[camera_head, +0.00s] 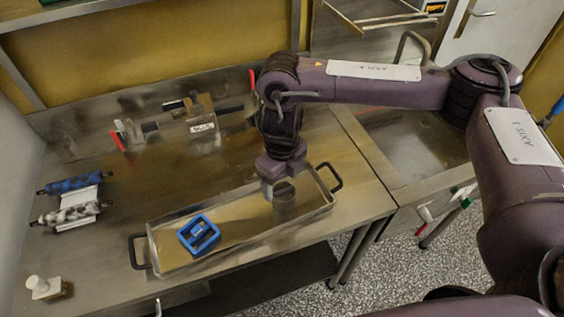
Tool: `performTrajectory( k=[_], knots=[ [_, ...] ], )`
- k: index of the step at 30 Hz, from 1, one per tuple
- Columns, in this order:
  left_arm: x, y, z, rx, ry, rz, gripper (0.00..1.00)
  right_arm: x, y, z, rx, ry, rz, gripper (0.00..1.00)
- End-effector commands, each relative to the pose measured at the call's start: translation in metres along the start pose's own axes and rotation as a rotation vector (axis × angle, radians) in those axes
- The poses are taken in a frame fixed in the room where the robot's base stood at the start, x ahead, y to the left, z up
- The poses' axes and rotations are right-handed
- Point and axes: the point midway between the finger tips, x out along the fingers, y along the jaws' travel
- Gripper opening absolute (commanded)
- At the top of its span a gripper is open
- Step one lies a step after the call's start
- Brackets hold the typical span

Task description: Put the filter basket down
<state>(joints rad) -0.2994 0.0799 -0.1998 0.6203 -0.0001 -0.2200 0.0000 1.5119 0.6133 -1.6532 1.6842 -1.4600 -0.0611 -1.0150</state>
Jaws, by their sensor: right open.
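My right gripper (279,186) points down over the right part of a shallow metal tray (240,238) with black end handles. A small grey, round metal piece (284,197), which looks like the filter basket, is in the tray directly below the gripper. The gripper is open at its top edge. I cannot tell whether the fingers touch it, and the gripper hides part of it. My left gripper is not in view.
A blue square frame (198,234) lies in the tray's left part. Blue and grey rollers (72,198) on a white holder and a small white knob (38,285) stand at left. A metal fixture (202,124) stands behind. A sink (412,148) lies right.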

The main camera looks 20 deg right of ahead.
Motion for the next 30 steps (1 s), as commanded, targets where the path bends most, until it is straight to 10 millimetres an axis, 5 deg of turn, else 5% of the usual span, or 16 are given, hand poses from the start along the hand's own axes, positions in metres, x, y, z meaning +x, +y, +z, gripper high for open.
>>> performTrajectory(
  k=[6,12,30],
  knots=[
    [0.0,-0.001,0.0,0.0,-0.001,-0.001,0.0,-0.04,-0.001,0.0,0.0,-0.002,-0.003,0.75],
    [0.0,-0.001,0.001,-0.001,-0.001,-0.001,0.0,-0.058,0.0,0.0,0.0,0.0,-0.001,0.75],
    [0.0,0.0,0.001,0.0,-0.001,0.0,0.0,-0.062,0.0,0.0,0.001,0.001,0.0,0.75]
  ],
)
